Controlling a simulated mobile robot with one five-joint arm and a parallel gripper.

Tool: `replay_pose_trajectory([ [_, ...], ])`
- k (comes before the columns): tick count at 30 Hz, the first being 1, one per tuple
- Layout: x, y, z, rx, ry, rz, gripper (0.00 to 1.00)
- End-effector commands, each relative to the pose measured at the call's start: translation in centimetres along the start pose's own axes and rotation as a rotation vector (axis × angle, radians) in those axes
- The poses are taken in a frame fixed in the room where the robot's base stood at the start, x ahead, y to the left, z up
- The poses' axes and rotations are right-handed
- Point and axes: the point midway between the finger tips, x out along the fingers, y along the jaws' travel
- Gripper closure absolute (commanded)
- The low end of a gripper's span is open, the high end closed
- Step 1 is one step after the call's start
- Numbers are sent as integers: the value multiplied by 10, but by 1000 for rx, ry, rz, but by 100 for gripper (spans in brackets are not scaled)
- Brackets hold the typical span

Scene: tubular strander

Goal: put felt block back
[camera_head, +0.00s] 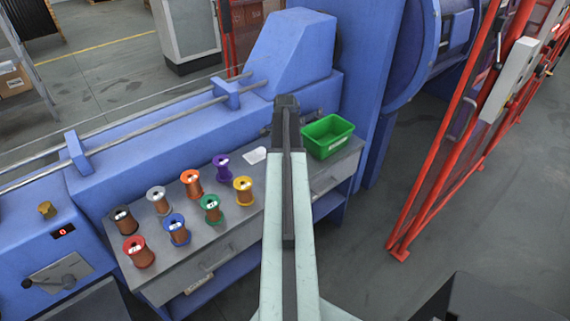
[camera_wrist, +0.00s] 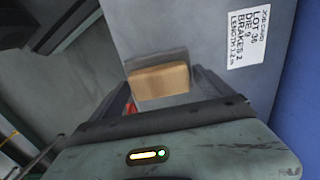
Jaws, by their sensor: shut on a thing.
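The felt block (camera_wrist: 160,82) shows in the wrist view as a small tan, wood-coloured block with a grey strip along its far side. It sits between the fingers of my gripper (camera_wrist: 163,92), which is shut on it. In the head view my gripper (camera_head: 287,102) is at the end of the raised arm, over the back of the grey bench (camera_head: 225,245). The block cannot be made out there. Whether the block touches the surface behind it is unclear.
Several numbered wire spools (camera_head: 195,205) stand on the bench left of my arm. A green bin (camera_head: 328,136) stands to the right at the back. A white job card (camera_wrist: 246,36) lies on the bench. Blue machinery (camera_head: 290,55) rises behind; a red frame (camera_head: 450,140) stands right.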

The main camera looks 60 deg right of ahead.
Motion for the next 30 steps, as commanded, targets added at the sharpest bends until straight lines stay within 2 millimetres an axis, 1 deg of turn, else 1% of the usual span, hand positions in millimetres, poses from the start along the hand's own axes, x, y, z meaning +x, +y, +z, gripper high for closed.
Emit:
replay_pose_trajectory([
  [1, 1, -6, -4, -1, 0, 0, 42],
  [7, 1, -10, -5, -2, 0, 0, 42],
  [9, 2, -16, -10, -3, 0, 0, 42],
  [12, 25, -15, -9, -3, 0, 0, 42],
  [15, 40, -15, -8, -3, 0, 0, 42],
  [23, 37, -15, -8, -4, 0, 0, 42],
  [27, 42, -15, -8, -4, 0, 0, 42],
  [28, 40, -15, -8, -4, 0, 0, 1],
  [30, 40, -15, -8, -4, 0, 0, 0],
])
